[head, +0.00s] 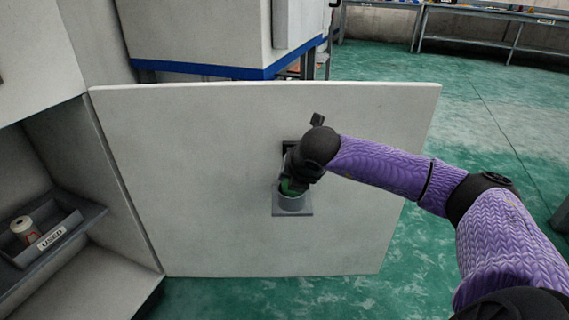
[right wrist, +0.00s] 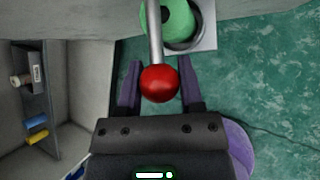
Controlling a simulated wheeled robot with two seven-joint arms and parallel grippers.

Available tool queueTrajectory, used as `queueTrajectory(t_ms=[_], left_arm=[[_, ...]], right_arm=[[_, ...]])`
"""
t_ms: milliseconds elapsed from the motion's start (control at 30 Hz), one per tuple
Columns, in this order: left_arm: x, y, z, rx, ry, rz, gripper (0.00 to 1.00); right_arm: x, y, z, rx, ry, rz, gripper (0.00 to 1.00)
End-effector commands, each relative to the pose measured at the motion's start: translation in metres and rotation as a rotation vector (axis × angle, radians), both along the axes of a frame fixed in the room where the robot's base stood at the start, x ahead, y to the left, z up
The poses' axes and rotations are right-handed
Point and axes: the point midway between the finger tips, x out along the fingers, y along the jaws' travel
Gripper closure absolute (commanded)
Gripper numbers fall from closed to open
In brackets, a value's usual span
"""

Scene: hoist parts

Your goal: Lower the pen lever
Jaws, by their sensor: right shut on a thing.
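The pen lever shows in the right wrist view as a metal rod (right wrist: 154,40) with a red ball knob (right wrist: 159,84) at its end. My right gripper (right wrist: 160,80) has a finger on each side of the knob and is shut on it. In the head view my right gripper (head: 297,172) is at the middle of the white panel (head: 200,180), and it hides the lever there. A green round part (right wrist: 181,20) sits in a grey cup-shaped holder (head: 292,205) just beside the lever. My left gripper is in neither view.
At the left, a grey tray labelled USED (head: 60,235) holds a small spool (head: 23,228) inside an open compartment. A white cabinet with a blue edge (head: 200,68) stands behind the panel. Green floor (head: 490,110) is open at the right.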

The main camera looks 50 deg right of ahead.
Motion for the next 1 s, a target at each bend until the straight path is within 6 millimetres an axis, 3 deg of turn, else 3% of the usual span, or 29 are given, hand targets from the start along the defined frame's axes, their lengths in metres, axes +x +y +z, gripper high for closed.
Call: queueTrajectory(t_ms=[100, 733, 767, 900, 1000], left_arm=[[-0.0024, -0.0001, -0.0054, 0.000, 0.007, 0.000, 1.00], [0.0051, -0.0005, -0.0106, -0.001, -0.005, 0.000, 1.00], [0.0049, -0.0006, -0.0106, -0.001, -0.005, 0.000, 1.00], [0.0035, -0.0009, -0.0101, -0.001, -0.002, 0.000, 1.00], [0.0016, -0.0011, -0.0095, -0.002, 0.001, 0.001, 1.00]], right_arm=[[-0.0016, -0.0030, -0.0091, -0.029, -0.013, -0.004, 1.00], [-0.0004, -0.0058, -0.0090, -0.060, -0.049, -0.006, 1.00], [-0.0004, -0.0058, -0.0089, -0.060, -0.049, -0.006, 0.51], [0.0000, -0.0055, -0.0085, -0.060, -0.051, -0.005, 0.21], [0.0003, -0.0051, -0.0082, -0.059, -0.053, -0.004, 0.18]])
